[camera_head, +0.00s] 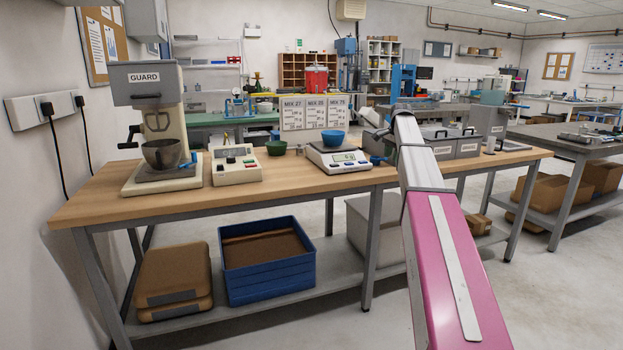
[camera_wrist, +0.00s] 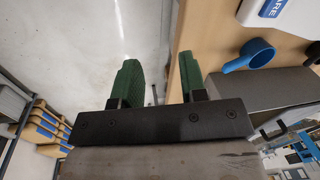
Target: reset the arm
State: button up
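My arm (camera_head: 448,265), pink and grey, rises from the lower right of the head view and crosses in front of the bench. In the wrist view my gripper (camera_wrist: 157,78) shows two green fingers set well apart. Nothing is between them; bare floor and the edge of the wooden bench show beyond. A blue scoop (camera_wrist: 250,53) lies on the bench to the right of the fingers, apart from them.
The wooden bench (camera_head: 290,188) carries a guarded mixer (camera_head: 155,130), a control box (camera_head: 235,165), a green bowl (camera_head: 276,148), a scale (camera_head: 338,158) with a blue bowl (camera_head: 333,138), and grey lidded bins (camera_head: 446,143). A blue crate (camera_head: 267,275) sits below.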

jog(key=s+a+f+n, duration=0.3)
jog(key=s+a+f, duration=0.1)
jog(key=s+f, duration=0.6)
jog(key=s+a+f+n+g, duration=0.1)
jog(key=s+a+f+n, duration=0.15)
jog(key=s+f, duration=0.7)
jog(key=s+a+f+n, duration=0.2)
jog(key=s+a+f, duration=0.4)
jog(key=f, duration=0.7)
jog(key=s+a+f+n, duration=0.1)
jog(key=s+f+n, duration=0.1)
jog(key=s+f, duration=0.2)
jog(key=s+f+n, duration=0.2)
jog(key=s+f, duration=0.1)
jog(key=s, duration=0.8)
jog(key=shift+a+f+g+h, duration=0.3)
jog(key=shift+a+f, duration=0.05)
jog(key=shift+f, duration=0.05)
